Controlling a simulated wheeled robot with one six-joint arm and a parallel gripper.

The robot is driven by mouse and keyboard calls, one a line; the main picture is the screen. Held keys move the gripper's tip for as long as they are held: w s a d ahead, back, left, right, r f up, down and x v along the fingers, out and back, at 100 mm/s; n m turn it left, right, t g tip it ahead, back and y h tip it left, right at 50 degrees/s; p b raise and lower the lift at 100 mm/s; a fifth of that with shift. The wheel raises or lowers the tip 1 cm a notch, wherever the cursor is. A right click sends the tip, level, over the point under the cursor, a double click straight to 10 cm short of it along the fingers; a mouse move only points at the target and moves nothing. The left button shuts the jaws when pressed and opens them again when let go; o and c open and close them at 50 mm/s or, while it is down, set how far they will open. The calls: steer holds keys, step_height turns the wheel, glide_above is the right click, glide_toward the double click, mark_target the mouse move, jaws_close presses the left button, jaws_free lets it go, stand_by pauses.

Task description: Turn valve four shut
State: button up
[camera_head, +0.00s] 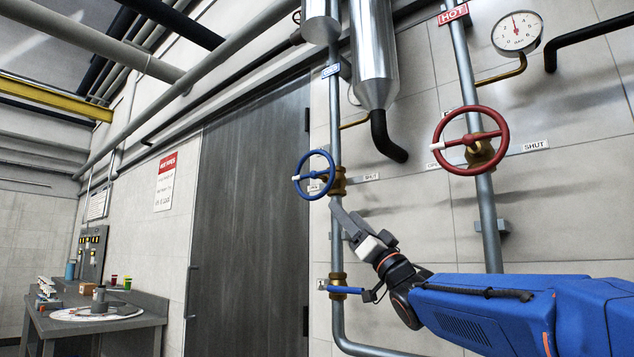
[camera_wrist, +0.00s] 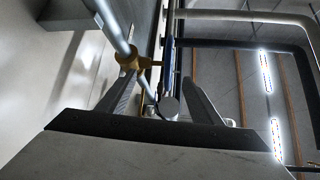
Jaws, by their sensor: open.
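A blue handwheel (camera_head: 314,175) sits on a brass valve body (camera_head: 338,181) on the left pipe. A SHUT tag (camera_head: 371,177) is right of it, and a small tag (camera_head: 314,188) shows at its lower part. No valve number is readable. My gripper (camera_head: 337,207) is just below the wheel, pointing up. In the wrist view the open gripper (camera_wrist: 160,78) has the blue wheel (camera_wrist: 168,66), seen edge-on, between or just beyond its fingers. A grey round knob end (camera_wrist: 168,106) shows between the fingers. I cannot tell if anything touches. The brass valve (camera_wrist: 130,60) is by the left finger.
A red handwheel (camera_head: 471,140) is on the right pipe, with its own SHUT tag (camera_head: 535,145). A blue-handled lever valve (camera_head: 345,290) is lower on the left pipe, near my wrist. A dark door (camera_head: 250,220) and a workbench (camera_head: 95,318) are left.

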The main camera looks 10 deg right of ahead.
mark_target(320, 176)
steer(key=x, duration=1.7)
steer(key=shift+c, duration=0.7)
steer(key=c, duration=1.1)
